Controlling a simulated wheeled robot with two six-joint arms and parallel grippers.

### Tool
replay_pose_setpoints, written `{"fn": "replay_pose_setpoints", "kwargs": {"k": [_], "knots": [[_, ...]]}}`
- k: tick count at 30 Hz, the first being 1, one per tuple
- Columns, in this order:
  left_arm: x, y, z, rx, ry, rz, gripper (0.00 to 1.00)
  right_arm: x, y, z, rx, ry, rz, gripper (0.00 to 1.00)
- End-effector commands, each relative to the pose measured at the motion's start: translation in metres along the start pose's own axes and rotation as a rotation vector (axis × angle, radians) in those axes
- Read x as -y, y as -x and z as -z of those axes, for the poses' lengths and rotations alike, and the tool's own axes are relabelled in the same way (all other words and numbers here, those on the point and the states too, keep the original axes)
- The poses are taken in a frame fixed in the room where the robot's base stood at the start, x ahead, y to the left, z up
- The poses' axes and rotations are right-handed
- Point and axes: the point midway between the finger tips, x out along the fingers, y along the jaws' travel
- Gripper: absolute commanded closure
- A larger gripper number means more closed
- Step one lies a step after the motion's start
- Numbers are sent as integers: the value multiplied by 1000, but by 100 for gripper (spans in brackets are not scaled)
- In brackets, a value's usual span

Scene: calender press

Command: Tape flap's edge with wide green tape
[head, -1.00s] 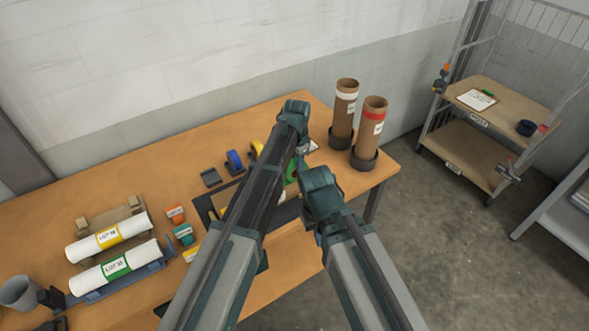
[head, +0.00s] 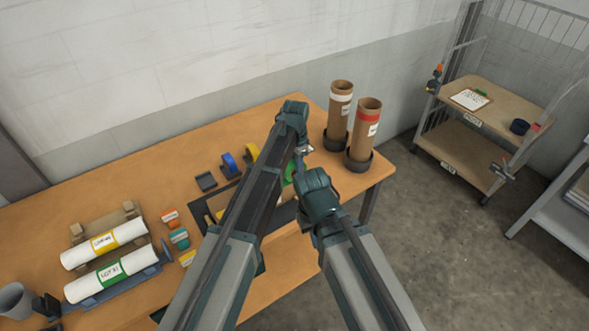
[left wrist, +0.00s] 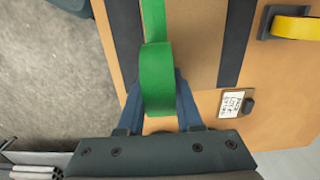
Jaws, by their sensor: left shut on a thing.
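My left gripper (left wrist: 160,102) is shut on a roll of wide green tape (left wrist: 157,80), one finger on each side. A green strip (left wrist: 153,20) runs from the roll to the top of the left wrist view, along the edge between a brown panel (left wrist: 196,40), which looks like the flap, and a dark band. I cannot tell how firmly the strip lies down. In the head view the green roll (head: 289,172) shows partly behind my left arm, which hides most of the panel. My right arm is bent over the table's front side; its gripper is hidden.
A yellow tape roll (left wrist: 296,28) and a labelled card (left wrist: 236,103) lie near the panel. A blue roll (head: 229,163) sits behind. Two cardboard tubes (head: 340,115) (head: 364,130) stand at the table's right end. White rolls (head: 104,244) lie left. Bare tabletop (head: 150,170) is free at the back.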

Motion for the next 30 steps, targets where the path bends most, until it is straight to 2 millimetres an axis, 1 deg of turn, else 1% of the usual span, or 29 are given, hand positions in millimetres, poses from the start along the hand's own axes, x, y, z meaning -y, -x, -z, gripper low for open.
{"fn": "replay_pose_setpoints", "kwargs": {"k": [7, 16, 30], "knots": [[0, 0, 2, 1, 0, 0, 100, 0, 0, 0, 0, 0, 0, 100], [0, -2, 12, 0, 0, 0, 100, 0, -2, 0, 0, 0, 0, 100], [0, -2, 15, -1, -1, 0, 100, 0, -2, 0, 0, 0, 0, 100]]}}
